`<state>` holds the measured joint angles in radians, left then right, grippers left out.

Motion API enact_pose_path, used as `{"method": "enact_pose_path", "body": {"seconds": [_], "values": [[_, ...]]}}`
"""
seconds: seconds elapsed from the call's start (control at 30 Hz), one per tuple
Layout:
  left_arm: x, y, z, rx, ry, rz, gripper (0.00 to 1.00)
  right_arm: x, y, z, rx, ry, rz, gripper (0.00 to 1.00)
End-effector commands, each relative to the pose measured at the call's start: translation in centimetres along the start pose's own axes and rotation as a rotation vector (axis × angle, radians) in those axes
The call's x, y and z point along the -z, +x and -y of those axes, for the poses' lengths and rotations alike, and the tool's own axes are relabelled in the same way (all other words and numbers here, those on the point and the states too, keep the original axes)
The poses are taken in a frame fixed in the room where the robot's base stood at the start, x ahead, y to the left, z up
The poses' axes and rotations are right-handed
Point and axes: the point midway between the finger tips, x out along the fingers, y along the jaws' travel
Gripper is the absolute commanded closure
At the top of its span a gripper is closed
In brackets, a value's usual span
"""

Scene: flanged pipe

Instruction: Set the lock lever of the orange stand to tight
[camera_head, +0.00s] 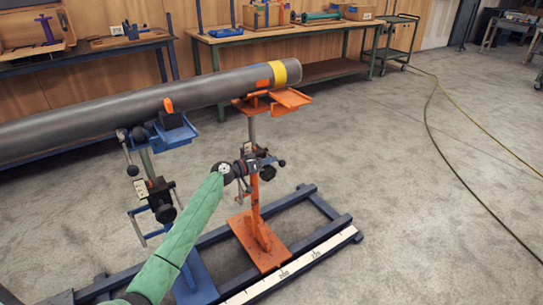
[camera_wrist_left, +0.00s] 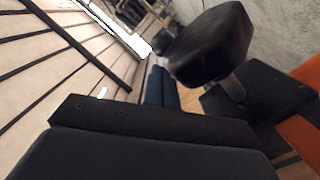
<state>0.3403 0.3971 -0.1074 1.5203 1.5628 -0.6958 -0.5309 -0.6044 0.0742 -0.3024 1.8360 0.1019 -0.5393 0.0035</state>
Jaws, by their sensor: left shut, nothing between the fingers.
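The orange stand (camera_head: 255,213) stands upright on the floor frame and bears the pipe's right end. Parts of its orange surface show at the right edge of the wrist view (camera_wrist_left: 306,78). A lever with a black knob (camera_head: 282,163) shows at its clamp; in the wrist view a large black knob (camera_wrist_left: 210,45) on a short grey stem stands close beyond my fingers. My left gripper (camera_head: 262,164) is at the stand's column, shut and empty, beside the knob. I cannot tell whether it touches the knob, nor read the lever's setting. My right gripper is not in view.
The grey pipe (camera_head: 200,93) with a yellow band lies above, across the orange and blue stands. The blue stand (camera_head: 160,190) is close left of my arm. A dark blue floor frame (camera_head: 325,205) lies below.

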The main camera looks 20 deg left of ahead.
Motion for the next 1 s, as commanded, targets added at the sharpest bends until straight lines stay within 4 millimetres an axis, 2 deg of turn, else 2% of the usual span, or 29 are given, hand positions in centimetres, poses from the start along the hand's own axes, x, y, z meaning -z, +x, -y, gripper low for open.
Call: {"method": "enact_pose_path", "body": {"seconds": [0.1,0.33,0.5,0.77,0.87,1.0], "values": [[-0.1,-2.1,0.2,0.003,0.001,0.001,1.0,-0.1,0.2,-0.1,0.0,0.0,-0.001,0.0],[-0.1,-5.1,0.1,0.001,0.002,0.001,1.0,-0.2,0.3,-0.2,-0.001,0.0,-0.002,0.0],[0.0,-6.0,0.0,0.0,0.001,0.001,1.0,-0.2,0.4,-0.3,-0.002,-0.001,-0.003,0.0],[0.0,-6.1,0.0,0.0,0.001,0.0,1.0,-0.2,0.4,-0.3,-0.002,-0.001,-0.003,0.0],[-0.1,-6.1,0.0,0.001,0.001,0.001,1.0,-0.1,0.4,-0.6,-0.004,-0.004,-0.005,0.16],[-1.0,-6.1,0.0,0.008,0.0,0.011,1.0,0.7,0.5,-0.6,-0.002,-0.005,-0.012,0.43]]}}
